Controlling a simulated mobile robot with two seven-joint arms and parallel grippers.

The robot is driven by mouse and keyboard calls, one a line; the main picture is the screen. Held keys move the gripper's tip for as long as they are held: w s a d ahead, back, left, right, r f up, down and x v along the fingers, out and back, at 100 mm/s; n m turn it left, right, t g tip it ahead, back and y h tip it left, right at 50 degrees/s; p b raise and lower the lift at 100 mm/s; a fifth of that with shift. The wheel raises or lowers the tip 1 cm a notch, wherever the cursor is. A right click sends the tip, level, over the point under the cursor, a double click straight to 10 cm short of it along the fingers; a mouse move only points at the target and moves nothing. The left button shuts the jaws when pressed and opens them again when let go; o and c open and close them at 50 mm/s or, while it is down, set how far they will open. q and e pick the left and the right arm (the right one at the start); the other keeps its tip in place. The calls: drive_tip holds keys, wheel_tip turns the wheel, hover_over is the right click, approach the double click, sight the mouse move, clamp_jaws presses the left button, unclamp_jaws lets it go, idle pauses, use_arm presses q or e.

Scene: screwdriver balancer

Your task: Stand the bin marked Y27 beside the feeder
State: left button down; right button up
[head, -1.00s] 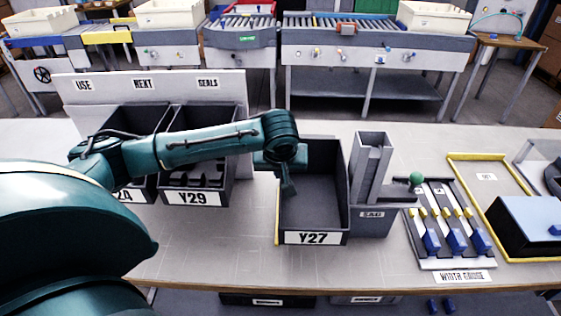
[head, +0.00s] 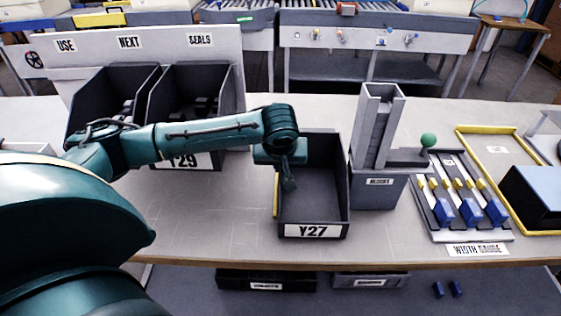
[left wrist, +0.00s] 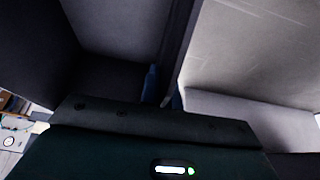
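The bin marked Y27 (head: 318,205) is a dark open bin, upright and empty, at the front middle of the table. The feeder (head: 378,140) is a grey tower on a labelled box, just right of the bin and farther back. I cannot tell whether they touch, or whether the bin rests on the table. My left gripper (head: 288,183) is at the bin's left wall. In the left wrist view the wall (left wrist: 181,45) runs between the blue fingertips (left wrist: 162,92), which lie close on both sides. My right gripper is not in view.
Bin Y29 (head: 184,161) and another bin stand at the back left, before a labelled board (head: 180,42). A width gauge (head: 462,205) and a yellow-edged tray (head: 500,150) are on the right. The table's front edge (head: 230,264) is close to Y27. The table left of Y27 is clear.

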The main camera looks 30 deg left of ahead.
use_arm(q)
drive_tip(key=shift+f, duration=0.25)
drive_tip(key=shift+f+p, duration=0.2)
drive_tip(key=shift+p, duration=0.2)
idle(0.6)
drive_tip(key=c, duration=1.6)
unclamp_jaws()
drive_tip(key=shift+o, duration=0.2)
